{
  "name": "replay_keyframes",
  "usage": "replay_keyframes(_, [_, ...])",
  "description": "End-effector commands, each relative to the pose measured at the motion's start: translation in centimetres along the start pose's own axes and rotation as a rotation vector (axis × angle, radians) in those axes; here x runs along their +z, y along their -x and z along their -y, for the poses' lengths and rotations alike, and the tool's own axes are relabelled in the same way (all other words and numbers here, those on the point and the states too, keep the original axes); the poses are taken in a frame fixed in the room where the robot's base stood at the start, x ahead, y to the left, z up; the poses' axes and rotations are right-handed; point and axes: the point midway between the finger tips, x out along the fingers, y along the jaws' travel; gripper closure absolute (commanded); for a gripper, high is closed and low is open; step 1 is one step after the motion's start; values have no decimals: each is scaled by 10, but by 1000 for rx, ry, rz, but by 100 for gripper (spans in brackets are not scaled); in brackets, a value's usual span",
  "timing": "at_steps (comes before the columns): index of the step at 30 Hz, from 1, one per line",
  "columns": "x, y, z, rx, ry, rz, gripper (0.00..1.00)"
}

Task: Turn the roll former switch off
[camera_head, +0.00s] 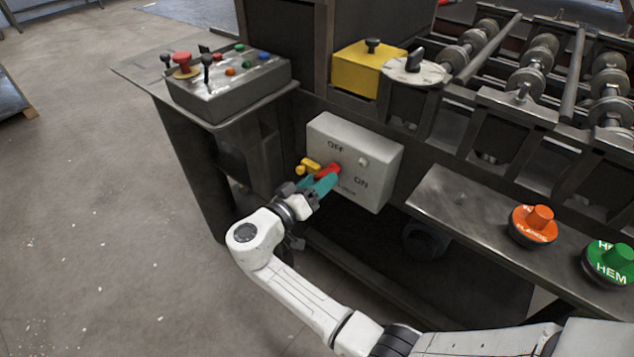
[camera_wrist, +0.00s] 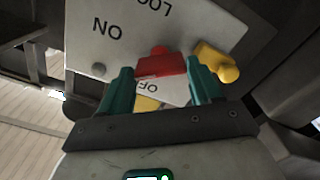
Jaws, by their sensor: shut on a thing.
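The roll former switch is a pale box (camera_head: 385,160) on the machine's front, lettered OFF at its upper left, ON at its right and LOCK below. Its red handle (camera_head: 334,169) sits at the left-centre of the face, with a yellow piece (camera_head: 308,166) beside it. My gripper (camera_head: 325,181) has its teal fingers at the red handle. In the wrist view the lettering is turned over, and the red handle (camera_wrist: 162,64) lies between the fingertips (camera_wrist: 160,70), held by them. The yellow piece (camera_wrist: 217,63) is outside the right finger. The handle's exact setting is hard to tell.
A grey control console (camera_head: 228,88) with levers and coloured buttons stands at the upper left. A ledge on the right bears an orange button (camera_head: 535,225) and a green HEM button (camera_head: 610,264). Rollers (camera_head: 535,60) lie above. Open floor (camera_head: 90,200) is at the left.

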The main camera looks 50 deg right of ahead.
Motion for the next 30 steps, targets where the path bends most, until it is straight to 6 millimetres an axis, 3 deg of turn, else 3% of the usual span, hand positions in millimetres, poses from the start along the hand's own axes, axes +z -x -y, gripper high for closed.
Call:
replay_keyframes(18, [-2, 0, -1, -2, 583, -1, 67])
replay_keyframes(30, [-2, 1, 0, -2, 861, -2, 67])
